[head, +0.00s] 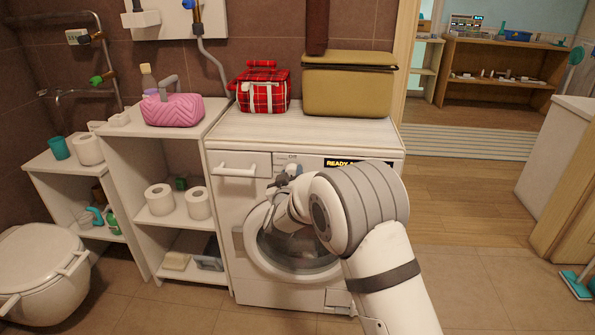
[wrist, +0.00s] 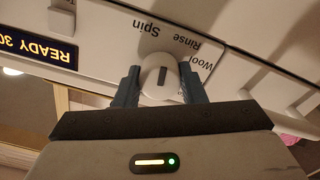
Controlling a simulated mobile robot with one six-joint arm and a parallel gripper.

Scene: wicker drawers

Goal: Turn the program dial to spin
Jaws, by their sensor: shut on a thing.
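The white washing machine (head: 222,200) stands in the middle of the head view, its round door partly behind my arm. In the wrist view, which is upside down, the white program dial (wrist: 154,68) sits between the two dark fingers of my gripper (wrist: 160,82). The fingers are shut on it from both sides. The labels Spin (wrist: 152,28), Rinse (wrist: 187,42) and Wool are printed around the dial. A dark mark shows on the dial; I cannot tell exactly which label it points to. In the head view my gripper (head: 288,174) is at the front panel, and the dial is hidden.
A lit display (head: 344,162) reading READY is beside the dial, partly covered by my arm. A red plaid bag (head: 264,88) and a tan box (head: 347,85) sit on top of the machine. White shelves (head: 150,150) stand close on the left; open floor (head: 460,215) is right.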

